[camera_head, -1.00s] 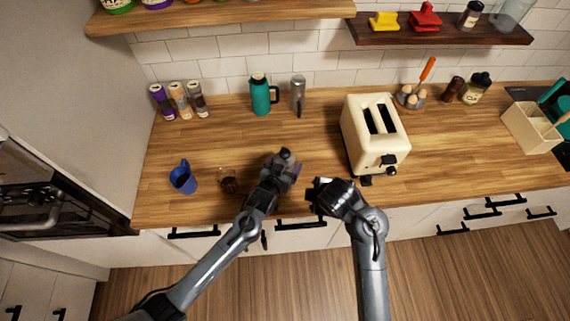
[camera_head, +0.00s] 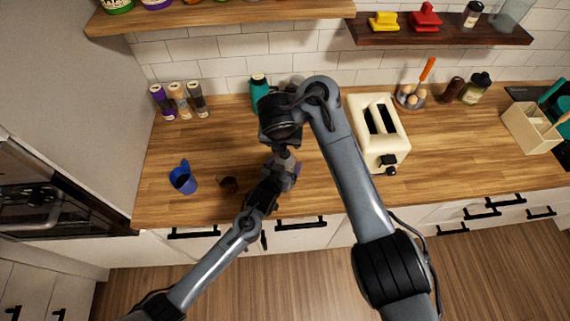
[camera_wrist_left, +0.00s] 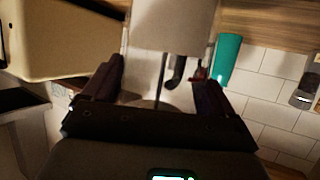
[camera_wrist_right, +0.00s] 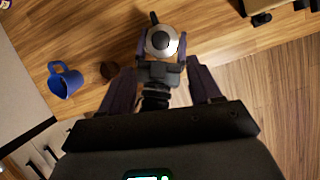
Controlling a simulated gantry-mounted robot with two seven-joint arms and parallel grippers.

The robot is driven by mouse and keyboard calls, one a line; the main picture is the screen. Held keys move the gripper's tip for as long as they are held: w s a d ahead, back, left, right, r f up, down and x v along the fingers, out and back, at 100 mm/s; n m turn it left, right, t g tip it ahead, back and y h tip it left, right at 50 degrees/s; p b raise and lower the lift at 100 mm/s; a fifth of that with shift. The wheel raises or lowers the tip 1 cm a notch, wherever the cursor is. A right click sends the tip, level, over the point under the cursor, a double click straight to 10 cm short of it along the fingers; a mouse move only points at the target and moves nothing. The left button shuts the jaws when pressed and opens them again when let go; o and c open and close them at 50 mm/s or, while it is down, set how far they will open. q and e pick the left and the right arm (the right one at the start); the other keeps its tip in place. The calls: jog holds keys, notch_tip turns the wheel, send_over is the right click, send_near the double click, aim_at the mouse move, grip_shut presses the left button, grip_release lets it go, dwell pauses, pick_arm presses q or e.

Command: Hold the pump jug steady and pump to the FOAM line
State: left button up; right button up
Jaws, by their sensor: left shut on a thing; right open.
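The pump jug (camera_wrist_right: 162,42) shows from above in the right wrist view as a pale round top with a dark centre and a dark spout. In the left wrist view its pale cylindrical body (camera_wrist_left: 175,25) stands between the fingers of my left gripper (camera_wrist_left: 160,82). In the head view my left gripper (camera_head: 281,172) is at the jug near the counter's front, and my arms mostly hide the jug. My right gripper (camera_wrist_right: 162,78) is open above the jug, its fingers spread to either side. The FOAM line and the liquid level are not visible.
A blue cup (camera_head: 183,178) and a small dark brown vessel (camera_head: 228,184) stand to the left on the wooden counter (camera_head: 225,140). A cream toaster (camera_head: 385,145) stands to the right. A teal flask (camera_head: 259,92) stands at the back, partly behind my right arm.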

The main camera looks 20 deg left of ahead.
jog(key=shift+x, duration=5.8)
jog(key=shift+c, duration=0.3)
